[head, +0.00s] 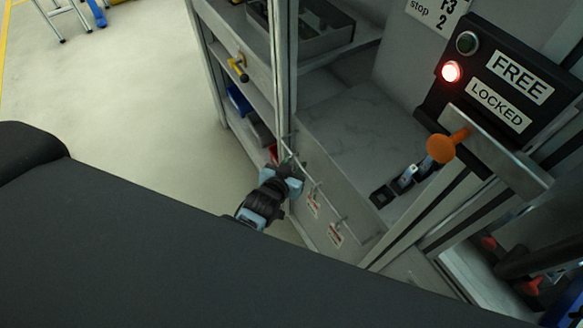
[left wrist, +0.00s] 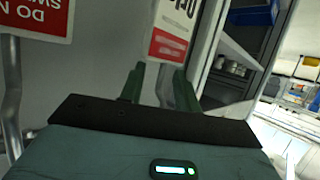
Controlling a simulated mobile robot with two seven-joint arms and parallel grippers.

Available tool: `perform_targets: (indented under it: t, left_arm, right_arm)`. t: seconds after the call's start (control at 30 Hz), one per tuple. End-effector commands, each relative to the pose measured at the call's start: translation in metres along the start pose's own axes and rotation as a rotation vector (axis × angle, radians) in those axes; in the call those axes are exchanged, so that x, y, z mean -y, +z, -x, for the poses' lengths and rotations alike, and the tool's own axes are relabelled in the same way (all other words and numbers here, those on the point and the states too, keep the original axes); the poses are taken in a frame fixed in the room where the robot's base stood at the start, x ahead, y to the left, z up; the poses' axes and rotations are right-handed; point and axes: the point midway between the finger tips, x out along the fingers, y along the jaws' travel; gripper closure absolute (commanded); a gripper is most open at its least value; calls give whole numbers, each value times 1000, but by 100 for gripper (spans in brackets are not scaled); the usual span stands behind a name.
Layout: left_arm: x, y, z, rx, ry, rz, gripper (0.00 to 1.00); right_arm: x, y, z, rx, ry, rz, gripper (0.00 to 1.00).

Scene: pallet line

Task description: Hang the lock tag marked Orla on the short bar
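My left gripper (head: 291,170) is at the left end of a metal rail with pegs on a grey panel. In the left wrist view its two green fingers (left wrist: 158,88) stand apart, with a gap between them. A white and red tag (left wrist: 172,32) with lettering that seems to read Orla, partly cut off, is just beyond the fingertips; I see no firm contact. Another red and white tag (left wrist: 35,18), its text upside down, is to the left. In the head view two tags (head: 313,205) (head: 335,235) hang below pegs, their names too small to read. My right gripper is not in view.
A black box (head: 500,80) marked FREE and LOCKED has a lit red lamp (head: 451,72). Shelves with bins (head: 240,101) are at left. A large dark body covers the lower left. Open floor (head: 130,90) lies beyond.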

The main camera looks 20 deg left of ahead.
Motion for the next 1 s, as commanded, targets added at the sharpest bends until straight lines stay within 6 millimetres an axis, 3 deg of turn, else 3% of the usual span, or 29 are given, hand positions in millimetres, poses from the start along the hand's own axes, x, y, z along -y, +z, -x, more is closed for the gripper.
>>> perform_targets:
  t: [0.17, 0.4, 0.5, 0.53, 0.6, 1.0]
  left_arm:
    - [0, 0, 0, 0, 0, 0, 68]
    - [0, 0, 0, 0, 0, 0, 99]
    - [0, 0, 0, 0, 0, 0, 100]
    - [0, 0, 0, 0, 0, 0, 94]
    - [0, 0, 0, 0, 0, 0, 100]
    - [0, -2, 1, 0, 0, 0, 100]
  right_arm:
    - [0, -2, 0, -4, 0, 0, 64]
    - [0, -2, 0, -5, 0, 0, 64]
    - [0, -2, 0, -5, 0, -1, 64]
    - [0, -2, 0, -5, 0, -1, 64]
    - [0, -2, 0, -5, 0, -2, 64]
    - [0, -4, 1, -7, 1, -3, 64]
